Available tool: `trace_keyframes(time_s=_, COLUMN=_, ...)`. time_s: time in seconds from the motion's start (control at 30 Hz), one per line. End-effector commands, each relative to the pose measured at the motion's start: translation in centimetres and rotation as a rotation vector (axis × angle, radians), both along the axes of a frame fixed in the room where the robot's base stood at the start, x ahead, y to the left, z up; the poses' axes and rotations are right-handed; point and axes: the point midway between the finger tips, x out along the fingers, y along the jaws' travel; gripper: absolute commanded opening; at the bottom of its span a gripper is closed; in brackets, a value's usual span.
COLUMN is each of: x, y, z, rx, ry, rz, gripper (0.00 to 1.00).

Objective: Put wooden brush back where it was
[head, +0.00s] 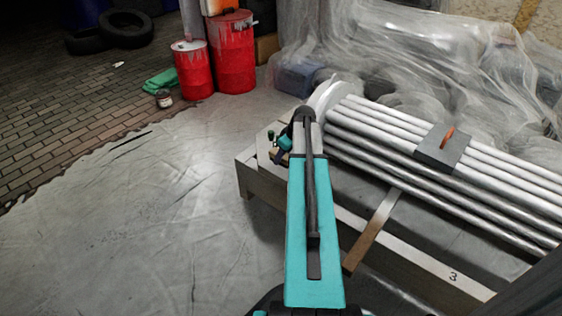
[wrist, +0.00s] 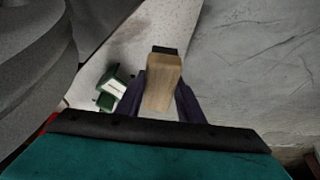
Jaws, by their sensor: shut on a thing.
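The wooden brush (wrist: 163,82), a light wooden block with a dark end, is between the fingers of my gripper (wrist: 163,92) in the wrist view. My gripper is shut on it. In the head view my gripper (head: 282,156) is over the near left corner of the pale bench (head: 246,172), and the brush there is mostly hidden, a small brown bit. In the wrist view the brush is above the pale speckled surface (wrist: 172,22) near its edge; I cannot tell if it touches.
A green and white object (wrist: 114,86) stands just left of my gripper. Metal pipes (head: 440,165) with a grey block (head: 442,148) lie along the bench. A wooden strip (head: 370,232) crosses its side. Red drums (head: 234,55) stand behind. The sheeted floor (head: 120,220) at left is clear.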

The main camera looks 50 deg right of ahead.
Motion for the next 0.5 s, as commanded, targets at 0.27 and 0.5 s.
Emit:
trace_keyframes(time_s=0.27, x=1.2, y=-0.4, z=-1.7, rx=0.001, ry=0.001, rz=-0.001, gripper=0.13)
trace_keyframes(time_s=0.5, x=1.2, y=-0.4, z=-3.6, rx=0.000, ry=0.000, rz=0.000, gripper=0.13)
